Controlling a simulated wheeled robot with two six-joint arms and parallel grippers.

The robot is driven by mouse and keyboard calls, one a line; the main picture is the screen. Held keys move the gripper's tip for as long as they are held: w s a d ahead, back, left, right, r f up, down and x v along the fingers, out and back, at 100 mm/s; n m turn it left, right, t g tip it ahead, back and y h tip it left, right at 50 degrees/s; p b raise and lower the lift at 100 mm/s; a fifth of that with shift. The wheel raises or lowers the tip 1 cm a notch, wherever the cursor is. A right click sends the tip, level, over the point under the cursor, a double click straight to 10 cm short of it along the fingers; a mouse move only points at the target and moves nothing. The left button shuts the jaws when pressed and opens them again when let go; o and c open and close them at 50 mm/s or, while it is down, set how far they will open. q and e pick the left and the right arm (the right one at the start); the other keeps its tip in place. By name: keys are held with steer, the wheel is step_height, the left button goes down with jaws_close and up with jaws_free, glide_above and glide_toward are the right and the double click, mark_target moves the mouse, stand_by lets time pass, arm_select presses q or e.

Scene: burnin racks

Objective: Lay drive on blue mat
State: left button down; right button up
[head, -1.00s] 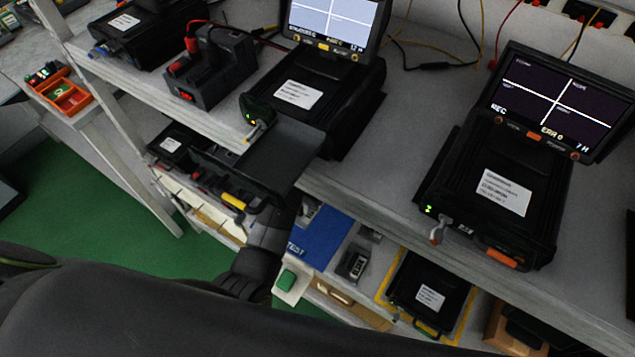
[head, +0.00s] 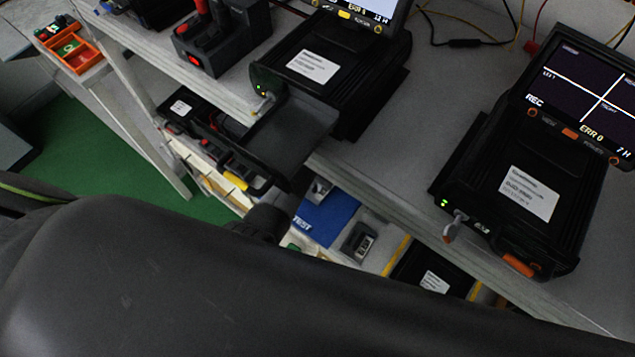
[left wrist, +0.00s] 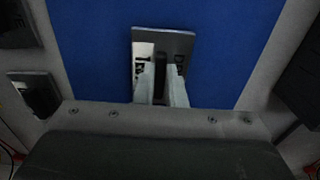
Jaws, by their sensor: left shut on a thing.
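The blue mat (head: 333,217), marked TEST, lies on the lower shelf under the bench. It also fills much of the left wrist view (left wrist: 90,50). My left gripper (left wrist: 161,85) is over the mat, its two pale fingers shut on the drive (left wrist: 165,36), a small grey slab with a pale label. I cannot tell whether the drive touches the mat or hangs just above it. In the head view, a small grey piece (head: 318,188) shows at the mat's upper left edge; my arm and a black tray hide most of the gripper. My right gripper is not in view.
A black open tray (head: 290,135) juts out above the mat from a recorder (head: 350,90) on the bench. A second recorder (head: 515,190) stands to the right. A small dark device (head: 358,242) sits right of the mat. The bench edge overhangs the shelf.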

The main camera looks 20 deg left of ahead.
arm_select(q)
steer(key=shift+f, duration=0.25)
steer(key=shift+f, duration=0.15)
steer(key=c, duration=1.5)
jaws_free()
step_height(320, 180, up, 12)
steer(key=p, duration=0.1)
